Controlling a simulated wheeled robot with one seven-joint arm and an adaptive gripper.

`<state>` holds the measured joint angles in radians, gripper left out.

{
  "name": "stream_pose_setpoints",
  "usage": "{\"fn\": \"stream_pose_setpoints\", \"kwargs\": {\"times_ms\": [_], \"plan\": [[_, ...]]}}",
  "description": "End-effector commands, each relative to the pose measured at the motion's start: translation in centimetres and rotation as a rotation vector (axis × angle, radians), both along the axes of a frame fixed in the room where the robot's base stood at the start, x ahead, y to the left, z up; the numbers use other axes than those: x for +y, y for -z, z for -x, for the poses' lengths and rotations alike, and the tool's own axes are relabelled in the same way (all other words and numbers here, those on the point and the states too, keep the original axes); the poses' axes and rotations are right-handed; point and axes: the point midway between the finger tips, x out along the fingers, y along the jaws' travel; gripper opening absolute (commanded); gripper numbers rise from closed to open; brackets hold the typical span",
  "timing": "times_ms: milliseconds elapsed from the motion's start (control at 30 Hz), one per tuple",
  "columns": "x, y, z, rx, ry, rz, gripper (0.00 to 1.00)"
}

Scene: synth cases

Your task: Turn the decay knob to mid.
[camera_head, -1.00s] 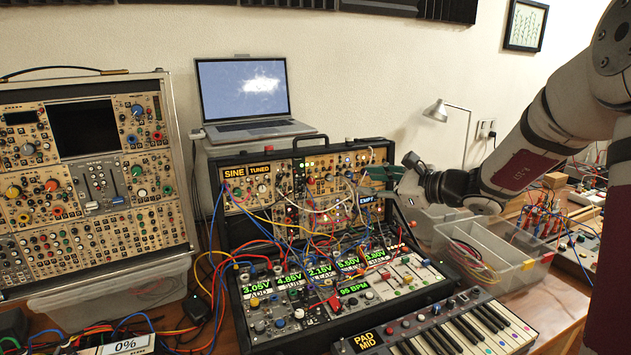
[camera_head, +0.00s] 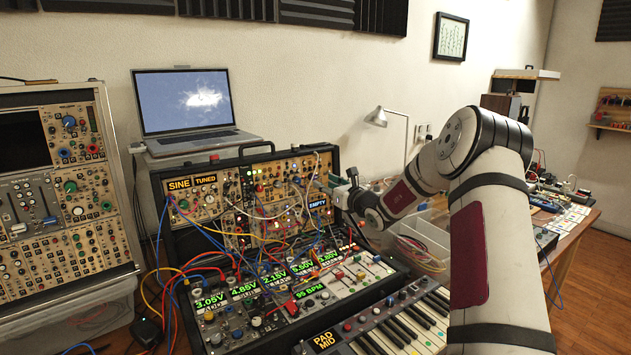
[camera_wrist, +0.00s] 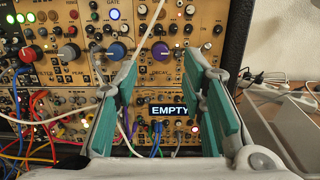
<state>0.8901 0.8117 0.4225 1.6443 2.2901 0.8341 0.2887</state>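My gripper (camera_wrist: 162,68) is open, with one teal finger on each side of the knob's column in the picture. Nothing is between the fingers, and I cannot tell how far the tips are from the panel. In the head view my gripper (camera_head: 328,187) is at the right part of the synth case (camera_head: 163,210), and the decay knob cannot be made out there.
A white cable passes close to both. An EMPTY display (camera_wrist: 169,110) and patched cables are below. A laptop (camera_head: 190,105) stands behind the case; a keyboard (camera_head: 400,325) lies in front.

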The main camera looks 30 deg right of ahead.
Motion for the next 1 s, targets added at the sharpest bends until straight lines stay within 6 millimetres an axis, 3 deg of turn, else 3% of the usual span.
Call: {"fn": "stream_pose_setpoints", "kwargs": {"times_ms": [100, 300, 733, 767, 900, 1000], "plan": [[0.2, 0.1, -2.3, -0.002, -0.003, 0.0, 0.38], [0.2, 0.1, -4.9, -0.001, -0.001, 0.0, 0.38], [0.2, 0.0, -5.8, 0.0, -0.001, 0.001, 0.38], [0.2, 0.0, -5.8, 0.0, -0.001, 0.001, 0.35], [0.3, 0.0, -5.8, 0.0, -0.001, 0.001, 0.04], [0.2, 0.0, -5.8, 0.0, -0.001, 0.001, 0.0]]}}
